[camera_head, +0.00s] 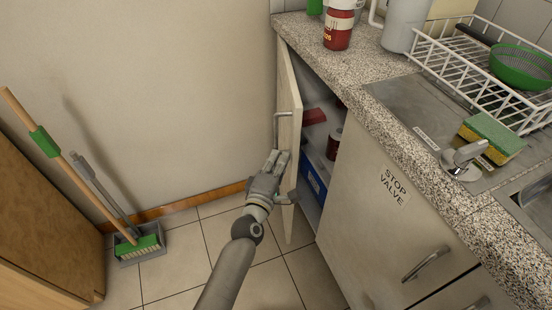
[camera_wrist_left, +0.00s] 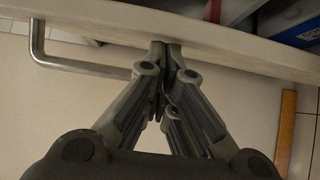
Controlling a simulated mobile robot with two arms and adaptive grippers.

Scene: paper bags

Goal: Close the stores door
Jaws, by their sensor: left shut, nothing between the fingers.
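The stores door (camera_head: 289,140) stands open at the left end of the counter, its edge toward me. Its metal bar handle (camera_head: 277,128) is on the outer face and also shows in the left wrist view (camera_wrist_left: 42,55). My left gripper (camera_head: 277,158) is at the door, just below the handle. In the left wrist view its fingertips (camera_wrist_left: 163,48) are together at the door panel, with nothing held. I cannot tell if they press on it. My right gripper is not in view.
The STOP VALVE cupboard front (camera_head: 375,220) is to the right. A broom and dustpan (camera_head: 139,246) stand at left. Tiled floor (camera_head: 180,275) between is clear.

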